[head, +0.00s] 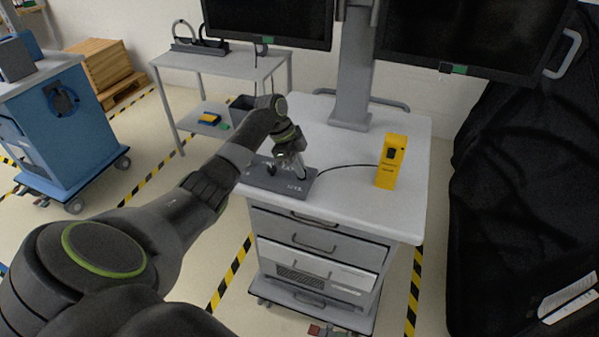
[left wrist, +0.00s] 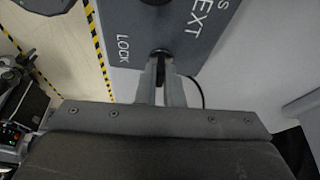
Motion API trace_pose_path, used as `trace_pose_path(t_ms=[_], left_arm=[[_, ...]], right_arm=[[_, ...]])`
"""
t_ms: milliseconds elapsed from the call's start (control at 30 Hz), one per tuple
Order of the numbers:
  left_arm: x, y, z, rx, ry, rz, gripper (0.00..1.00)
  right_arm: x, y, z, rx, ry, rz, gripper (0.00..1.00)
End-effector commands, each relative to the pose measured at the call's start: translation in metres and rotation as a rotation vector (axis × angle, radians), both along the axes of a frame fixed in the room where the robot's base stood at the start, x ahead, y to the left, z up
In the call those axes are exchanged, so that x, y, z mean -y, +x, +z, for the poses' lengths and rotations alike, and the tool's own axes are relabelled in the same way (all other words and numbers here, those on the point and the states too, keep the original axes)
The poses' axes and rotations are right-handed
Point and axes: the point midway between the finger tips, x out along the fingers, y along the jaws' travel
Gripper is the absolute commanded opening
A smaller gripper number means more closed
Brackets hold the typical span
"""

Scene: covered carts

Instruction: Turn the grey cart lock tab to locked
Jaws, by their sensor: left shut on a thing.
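The grey cart (head: 402,205) stands in the middle of the head view with a pale top and drawers below. A dark grey panel (head: 262,180) lies on its near left corner. In the left wrist view the panel (left wrist: 122,30) carries the words LOCK and NEXT. My left gripper (head: 298,172) reaches down onto the panel. In the left wrist view its fingers (left wrist: 163,68) are shut on a small dark tab (left wrist: 160,52) beside the word LOCK. The fingers mostly hide the tab, so I cannot tell which way it points. My right gripper is not in view.
A yellow device (head: 391,162) stands on the cart top, with a black cable running to the panel. The monitor column (head: 353,70) rises behind. A blue cart (head: 75,120) stands at the left, and a black covered shape (head: 520,180) fills the right side.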

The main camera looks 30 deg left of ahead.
Motion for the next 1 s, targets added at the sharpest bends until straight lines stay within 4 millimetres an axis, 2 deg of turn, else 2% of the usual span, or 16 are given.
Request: trace_pose_path(t_ms=[200, 733, 767, 900, 1000], left_arm=[[-0.0006, 0.0015, 0.0005, 0.004, 0.002, -0.064, 0.00], [-0.0007, 0.0012, 0.0015, 0.003, 0.003, -0.086, 0.00], [-0.0007, 0.0012, 0.0015, 0.003, 0.003, -0.086, 0.10], [-0.0006, 0.0010, 0.0011, 0.001, 0.003, -0.086, 0.28], [-0.0005, 0.0008, 0.0008, 0.001, 0.001, -0.085, 0.29]], right_arm=[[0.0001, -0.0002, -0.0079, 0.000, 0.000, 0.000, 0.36], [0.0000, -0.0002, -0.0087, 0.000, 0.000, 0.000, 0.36], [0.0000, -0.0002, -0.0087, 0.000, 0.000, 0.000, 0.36], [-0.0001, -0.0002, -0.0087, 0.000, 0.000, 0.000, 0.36], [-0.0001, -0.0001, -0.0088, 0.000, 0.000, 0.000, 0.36]])
